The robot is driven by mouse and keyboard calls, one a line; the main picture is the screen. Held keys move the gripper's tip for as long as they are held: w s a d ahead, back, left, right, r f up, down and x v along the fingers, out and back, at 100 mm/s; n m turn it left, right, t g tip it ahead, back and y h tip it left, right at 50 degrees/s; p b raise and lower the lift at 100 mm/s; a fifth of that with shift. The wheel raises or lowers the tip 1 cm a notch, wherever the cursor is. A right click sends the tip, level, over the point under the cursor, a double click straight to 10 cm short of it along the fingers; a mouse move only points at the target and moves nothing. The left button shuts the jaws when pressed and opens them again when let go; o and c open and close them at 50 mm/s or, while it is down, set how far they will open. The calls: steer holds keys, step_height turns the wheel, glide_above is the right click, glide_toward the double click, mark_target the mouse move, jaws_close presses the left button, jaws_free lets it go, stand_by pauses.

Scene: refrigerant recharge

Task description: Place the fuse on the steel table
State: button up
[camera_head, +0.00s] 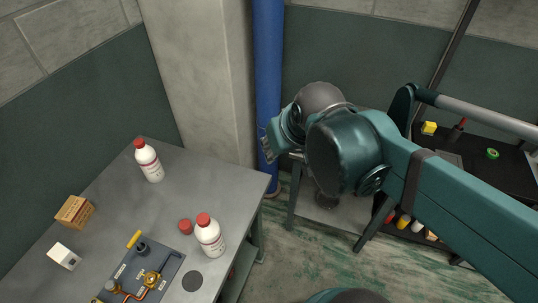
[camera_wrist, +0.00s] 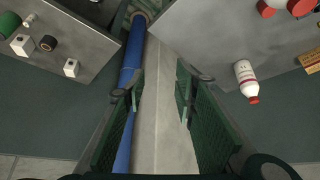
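I cannot pick out the fuse for certain in either view. Small white blocks (camera_wrist: 22,45) stand on a grey surface (camera_wrist: 85,50) at the left of the wrist view, and I cannot tell whether one of them is it. A grey metal-topped table (camera_head: 120,215) fills the lower left of the head view; its top also shows at the upper right of the wrist view (camera_wrist: 215,40). My gripper (camera_head: 268,146) is above the gap right of this table, by the blue pipe. In the wrist view its green finger pads (camera_wrist: 160,95) stand wide apart with nothing held between them.
The table carries white red-capped bottles (camera_head: 149,160) (camera_head: 210,237), a cardboard box (camera_head: 74,212), a white box (camera_head: 64,256) and a valve panel (camera_head: 140,275). A blue pipe (camera_head: 268,70) and a concrete column (camera_head: 200,70) stand behind. A low grey stand (camera_head: 345,212) is partly hidden by my arm.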

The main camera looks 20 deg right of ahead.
steer(key=shift+n+t, duration=0.3)
steer(key=shift+t, duration=0.1)
steer(key=shift+s+a+f, duration=0.15)
steer(key=shift+s+a, duration=0.5)
steer(key=shift+a, duration=0.15)
steer(key=shift+s+a+f, duration=0.15)
steer(key=shift+s+a, duration=0.5)
steer(key=shift+a, duration=0.1)
